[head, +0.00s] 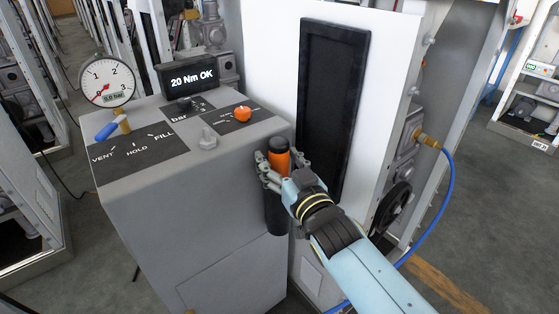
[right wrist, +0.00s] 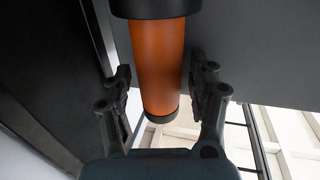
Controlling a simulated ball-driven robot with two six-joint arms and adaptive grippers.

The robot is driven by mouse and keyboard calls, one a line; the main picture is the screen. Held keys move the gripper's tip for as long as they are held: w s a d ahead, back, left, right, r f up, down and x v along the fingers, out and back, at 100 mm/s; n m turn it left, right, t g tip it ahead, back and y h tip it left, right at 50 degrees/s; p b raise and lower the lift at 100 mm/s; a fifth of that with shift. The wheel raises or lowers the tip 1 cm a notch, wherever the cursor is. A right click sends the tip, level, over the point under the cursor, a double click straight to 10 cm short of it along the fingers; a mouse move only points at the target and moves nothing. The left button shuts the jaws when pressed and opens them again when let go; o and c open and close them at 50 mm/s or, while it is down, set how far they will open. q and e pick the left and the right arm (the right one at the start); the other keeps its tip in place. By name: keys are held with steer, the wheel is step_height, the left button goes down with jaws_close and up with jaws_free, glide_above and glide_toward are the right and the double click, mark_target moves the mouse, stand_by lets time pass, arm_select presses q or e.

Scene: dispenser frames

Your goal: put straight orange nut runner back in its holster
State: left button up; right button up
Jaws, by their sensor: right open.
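The straight orange nut runner (head: 279,160) stands upright at the right side of the grey console, its dark cap on top. Its lower part is inside the black tubular holster (head: 277,218). In the right wrist view the orange body (right wrist: 160,65) runs between the fingers, with a dark band at one end and the wide black holster rim (right wrist: 155,8) at the other. My right gripper (head: 281,170) is open around the orange body; the wrist view (right wrist: 162,88) shows a gap on each side. My left gripper is not in view.
The grey console (head: 220,235) carries a pressure gauge (head: 108,81), a blue-handled lever (head: 107,131), an orange knob (head: 243,114) and a display reading "20 Nm OK" (head: 191,77). A black recessed panel (head: 333,100) stands close behind my gripper. A blue hose (head: 449,190) hangs at right.

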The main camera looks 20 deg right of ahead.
steer(key=shift+s, duration=0.2)
steer(key=s+d+p, duration=0.1)
steer(key=s+p, duration=0.1)
steer(key=s, duration=1)
steer(key=s+d+f+g+h, duration=0.1)
steer(key=s+d+f+g, duration=0.15)
steer(key=s+f, duration=0.55)
steer(key=s+d+f+g, duration=0.2)
steer(key=s+f+g, duration=0.2)
steer(key=f, duration=0.8)
steer(key=s+d+f+g+h, duration=0.1)
steer(key=s+d+f+g, duration=0.15)
steer(key=s+f, duration=0.55)
steer(key=s+d+f+g, duration=0.3)
steer(key=s+f, duration=0.3)
steer(key=s, duration=0.4)
steer(key=s+d+f+g, duration=0.3)
steer(key=s+f+g, duration=0.2)
steer(key=s, duration=0.6)
steer(key=shift+s+d+f+m+h, duration=0.15)
steer(key=shift+d+f+m+h, duration=0.15)
steer(key=shift+d+f+m, duration=0.1)
